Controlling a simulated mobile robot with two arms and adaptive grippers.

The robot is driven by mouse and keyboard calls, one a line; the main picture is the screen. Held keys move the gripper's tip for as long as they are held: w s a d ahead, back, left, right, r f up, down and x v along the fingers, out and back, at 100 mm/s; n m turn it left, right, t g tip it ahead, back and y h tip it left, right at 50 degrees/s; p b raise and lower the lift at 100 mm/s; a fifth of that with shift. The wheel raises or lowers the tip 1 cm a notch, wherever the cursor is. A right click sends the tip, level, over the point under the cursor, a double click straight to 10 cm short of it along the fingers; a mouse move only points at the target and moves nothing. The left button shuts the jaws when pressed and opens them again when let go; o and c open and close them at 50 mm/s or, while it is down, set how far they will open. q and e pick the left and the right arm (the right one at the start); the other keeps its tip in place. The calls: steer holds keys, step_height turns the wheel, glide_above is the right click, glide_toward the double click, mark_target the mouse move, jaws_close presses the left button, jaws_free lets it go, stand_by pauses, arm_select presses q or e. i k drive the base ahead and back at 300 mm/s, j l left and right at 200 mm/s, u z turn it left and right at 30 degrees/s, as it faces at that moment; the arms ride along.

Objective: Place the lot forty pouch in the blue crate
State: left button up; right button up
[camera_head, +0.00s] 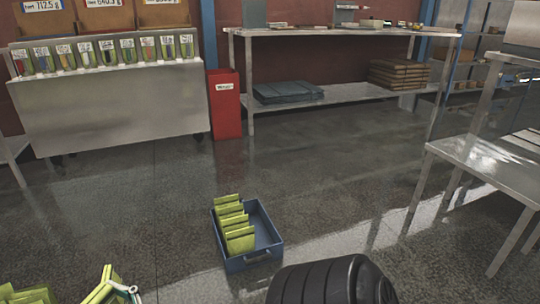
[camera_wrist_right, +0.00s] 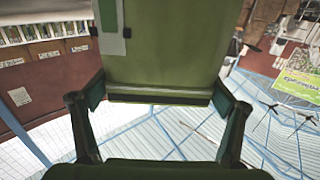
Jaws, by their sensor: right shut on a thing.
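The blue crate (camera_head: 262,258) sits on the floor in the middle of the head view. A row of several yellow-green pouches (camera_head: 234,226) stands inside it along its left side. In the right wrist view a large green pouch (camera_wrist_right: 160,60) is between the fingers of my right gripper (camera_wrist_right: 160,101), which is shut on it. The pouch has a pale strip and a dark band along its near edge. No lot number can be read on it. My left gripper is in neither view.
More green pouches (camera_head: 28,294) and a green item with white and teal parts (camera_head: 112,288) show at the lower left. A red bin (camera_head: 224,105) stands between a grey rack (camera_head: 115,105) and a metal bench (camera_head: 340,93). A metal table (camera_head: 490,160) stands at right.

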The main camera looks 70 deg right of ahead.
mark_target(264, 246)
steer(key=l+z, duration=0.15)
steer(key=l, duration=0.3)
steer(key=l+z, duration=0.1)
steer(key=l, duration=0.3)
steer(key=i+l+z, duration=0.15)
steer(key=l, duration=0.3)
steer(key=l+z, duration=0.1)
steer(key=l, duration=0.3)
steer(key=i+l+z, duration=0.15)
steer(key=l, duration=0.25)
steer(key=i+l+z, duration=0.15)
steer(key=l, duration=0.3)
steer(key=l+z, duration=0.1)
steer(key=l, duration=0.3)
steer(key=i+l+z, duration=0.15)
steer(key=l, duration=0.2)
steer(key=i, duration=0.05)
